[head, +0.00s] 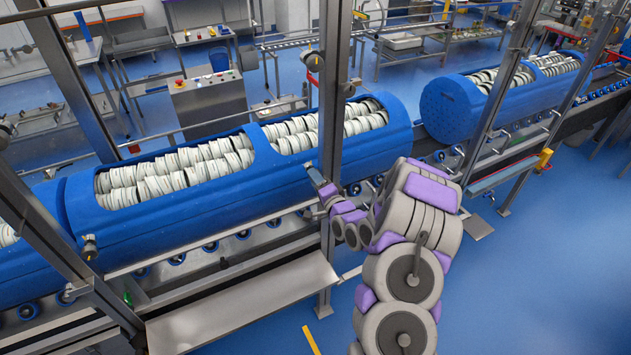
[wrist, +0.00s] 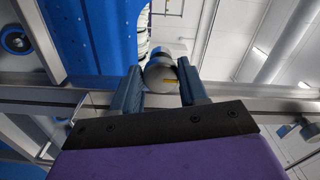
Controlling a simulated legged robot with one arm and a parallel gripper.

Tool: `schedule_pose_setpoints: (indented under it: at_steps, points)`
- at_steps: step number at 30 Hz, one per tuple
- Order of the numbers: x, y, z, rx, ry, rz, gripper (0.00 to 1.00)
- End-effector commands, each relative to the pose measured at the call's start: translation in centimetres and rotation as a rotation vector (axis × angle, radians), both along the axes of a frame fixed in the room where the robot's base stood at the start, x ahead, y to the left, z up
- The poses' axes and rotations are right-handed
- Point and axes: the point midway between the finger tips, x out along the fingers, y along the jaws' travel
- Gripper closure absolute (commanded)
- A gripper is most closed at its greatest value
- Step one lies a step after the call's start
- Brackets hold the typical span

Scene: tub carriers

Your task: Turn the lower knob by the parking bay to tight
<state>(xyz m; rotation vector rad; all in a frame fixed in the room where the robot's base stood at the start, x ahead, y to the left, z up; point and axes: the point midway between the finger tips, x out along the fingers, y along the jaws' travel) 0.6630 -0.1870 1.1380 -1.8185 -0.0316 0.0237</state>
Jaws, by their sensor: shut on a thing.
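My gripper (head: 318,182) reaches to the middle steel post beside the blue tub. In the wrist view its two dark blue fingers (wrist: 158,82) are shut on a round grey knob (wrist: 158,68), one finger on each side. A short yellow mark shows on the knob's face, close to the right finger. In the head view the held knob is hidden behind my gripper. I cannot read any tight marking.
Blue tubs filled with white discs lie on the roller line; one is at the left (head: 170,225), another at the right (head: 450,110). Steel posts frame the line. A metal shelf (head: 245,300) juts out at the front. The blue floor at the right is clear.

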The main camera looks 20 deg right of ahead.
Motion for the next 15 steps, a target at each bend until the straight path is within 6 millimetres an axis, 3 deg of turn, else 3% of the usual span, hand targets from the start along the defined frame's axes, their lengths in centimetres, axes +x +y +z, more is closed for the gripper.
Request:
schedule_pose_setpoints:
  at_steps: [9, 15]
  points:
    - [-0.06, -0.08, -0.04, 0.000, 0.001, -0.002, 0.31]
    - [-0.06, 0.02, -0.03, -0.001, 0.001, -0.001, 0.31]
